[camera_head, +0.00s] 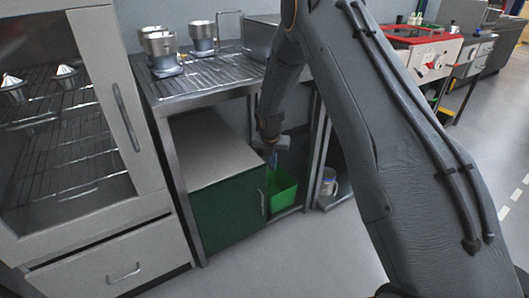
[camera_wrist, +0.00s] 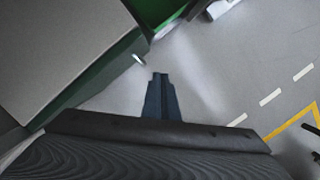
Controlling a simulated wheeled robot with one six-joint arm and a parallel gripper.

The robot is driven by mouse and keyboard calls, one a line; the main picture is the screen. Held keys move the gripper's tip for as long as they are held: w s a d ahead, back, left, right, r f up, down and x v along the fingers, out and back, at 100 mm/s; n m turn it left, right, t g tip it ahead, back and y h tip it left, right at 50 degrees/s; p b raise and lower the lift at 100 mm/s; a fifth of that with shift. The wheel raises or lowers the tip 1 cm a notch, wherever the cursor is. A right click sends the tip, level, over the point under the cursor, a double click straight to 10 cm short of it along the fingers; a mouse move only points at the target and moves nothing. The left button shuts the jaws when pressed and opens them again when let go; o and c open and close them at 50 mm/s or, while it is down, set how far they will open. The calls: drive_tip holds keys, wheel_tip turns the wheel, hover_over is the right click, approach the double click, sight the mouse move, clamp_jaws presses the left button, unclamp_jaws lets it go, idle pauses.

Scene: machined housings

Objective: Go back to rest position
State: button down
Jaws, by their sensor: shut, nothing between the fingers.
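My gripper (camera_head: 272,172) hangs fingers-down in the head view, at the front of the shelf bay beside the green cabinet. In the wrist view my gripper's dark fingers (camera_wrist: 160,76) are together with nothing between them, above bare grey floor. A bright green bin (camera_head: 282,190) stands in the bay just behind and below the fingers. My arm reaches from the right of the head view down toward the bay and hides part of the shelving.
A green-fronted cabinet (camera_head: 228,215) stands left of my gripper, its handle (camera_wrist: 139,60) close by in the wrist view. Metal housings (camera_head: 161,50) sit on the rack top (camera_head: 215,75). A glass-doored cabinet (camera_head: 70,240) is at left. Open floor (camera_head: 270,265) lies in front.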

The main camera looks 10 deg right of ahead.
drive_tip(key=s+d+r+m+g+p, duration=0.1)
drive_tip(key=s+r+m+p, duration=0.1)
drive_tip(key=s+r+m, duration=0.6)
drive_tip(key=s+d+r+m+p, duration=0.2)
drive_tip(key=s+r+m+p, duration=0.1)
drive_tip(key=s+r+m, duration=0.45)
drive_tip(key=s+r+m+p, duration=0.1)
drive_tip(key=s+r+m, duration=0.3)
drive_tip(key=s, duration=0.4)
drive_tip(key=s+r+m+g+p, duration=0.1)
drive_tip(key=s+r+m+p, duration=0.1)
drive_tip(key=s+r+m, duration=0.3)
drive_tip(key=s+r+m+y+p, duration=0.1)
drive_tip(key=s+r+m, duration=0.3)
drive_tip(key=s+m, duration=0.3)
drive_tip(key=s, duration=0.5)
drive_tip(key=shift+d+r, duration=0.15)
drive_tip(key=shift+d, duration=0.25)
